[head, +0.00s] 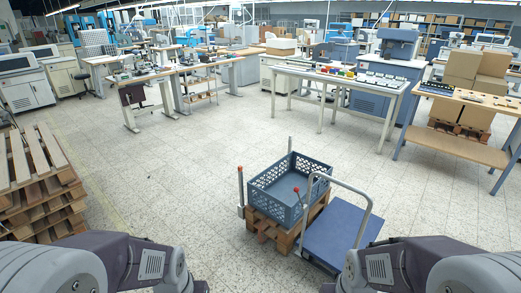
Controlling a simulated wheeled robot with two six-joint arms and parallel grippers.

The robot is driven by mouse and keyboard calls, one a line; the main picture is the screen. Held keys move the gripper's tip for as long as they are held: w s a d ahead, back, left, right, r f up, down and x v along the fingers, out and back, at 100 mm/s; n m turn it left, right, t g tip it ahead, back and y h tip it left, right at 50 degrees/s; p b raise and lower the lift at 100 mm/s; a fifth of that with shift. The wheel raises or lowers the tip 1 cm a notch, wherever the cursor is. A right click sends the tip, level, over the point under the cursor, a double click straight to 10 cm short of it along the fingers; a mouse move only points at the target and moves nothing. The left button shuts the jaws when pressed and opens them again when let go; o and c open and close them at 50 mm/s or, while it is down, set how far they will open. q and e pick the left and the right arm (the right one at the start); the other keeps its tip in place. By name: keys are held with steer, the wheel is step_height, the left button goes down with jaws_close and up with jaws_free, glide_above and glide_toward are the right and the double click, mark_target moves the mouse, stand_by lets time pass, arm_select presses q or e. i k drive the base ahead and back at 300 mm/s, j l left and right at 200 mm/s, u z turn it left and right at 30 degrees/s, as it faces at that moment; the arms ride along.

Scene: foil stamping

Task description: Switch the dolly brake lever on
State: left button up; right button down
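A dolly with a flat blue deck (340,233) and a grey hoop handle (345,184) stands on the floor in front of me, right of centre. A thin lever with a red knob (297,189) rises by the left post of the handle, overlapping the crate in the picture. I take it for the brake lever, but its foot and its on or off setting cannot be made out. Another upright post with a red tip (240,172) stands left of the crate. My two arms come in at the bottom corners. Both grippers are below the picture edge.
A blue-grey open crate (262,203) sits on a wooden pallet (268,230), close against the dolly's left side. Stacked pallets (38,180) stand at the far left. A long white table (345,80) and a wooden bench (455,147) stand behind. The floor (170,190) left of the crate is clear.

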mark_target(296, 190)
steer(key=i+u, duration=0.1)
steer(key=i, duration=0.45)
steer(key=i+l, duration=0.1)
steer(key=i, duration=0.5)
steer(key=i+u, duration=0.15)
steer(key=i, duration=0.4)
steer(key=i+l, duration=0.2)
steer(key=i, duration=0.35)
steer(key=j+u, duration=0.05)
